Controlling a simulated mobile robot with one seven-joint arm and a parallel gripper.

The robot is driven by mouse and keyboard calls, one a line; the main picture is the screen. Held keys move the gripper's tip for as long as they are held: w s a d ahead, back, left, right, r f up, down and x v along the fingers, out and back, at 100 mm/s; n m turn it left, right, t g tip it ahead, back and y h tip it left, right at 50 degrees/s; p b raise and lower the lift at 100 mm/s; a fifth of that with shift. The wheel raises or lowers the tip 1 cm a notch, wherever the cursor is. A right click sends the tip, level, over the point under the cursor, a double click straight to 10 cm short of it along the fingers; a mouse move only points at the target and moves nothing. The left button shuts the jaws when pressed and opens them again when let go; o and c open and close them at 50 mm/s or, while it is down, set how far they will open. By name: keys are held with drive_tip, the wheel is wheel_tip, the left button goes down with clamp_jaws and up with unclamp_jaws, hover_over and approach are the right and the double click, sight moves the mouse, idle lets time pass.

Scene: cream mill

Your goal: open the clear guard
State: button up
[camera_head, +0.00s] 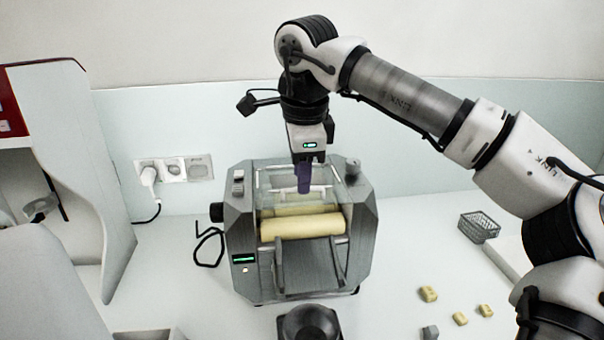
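The clear guard (270,178) is a see-through panel at the top of the grey mill (240,240), above its cream rollers (302,226). My gripper (304,188) points straight down at the middle of the guard. Its purple fingers overlap the guard in the picture. I cannot tell whether they touch it, or whether they are apart or closed. The guard's exact tilt is hard to make out because it is transparent.
A grey tray or chute (308,276) slopes from the mill's front. A dark round-topped object (309,322) stands before it. Several small yellow pieces (428,294) lie at the right, and a wire basket (479,227) stands behind them. A wall socket (174,170) is at the left.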

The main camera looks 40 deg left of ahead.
drive_tip(key=shift+w+a+f, duration=0.1)
drive_tip(key=shift+f, duration=0.65)
clamp_jaws()
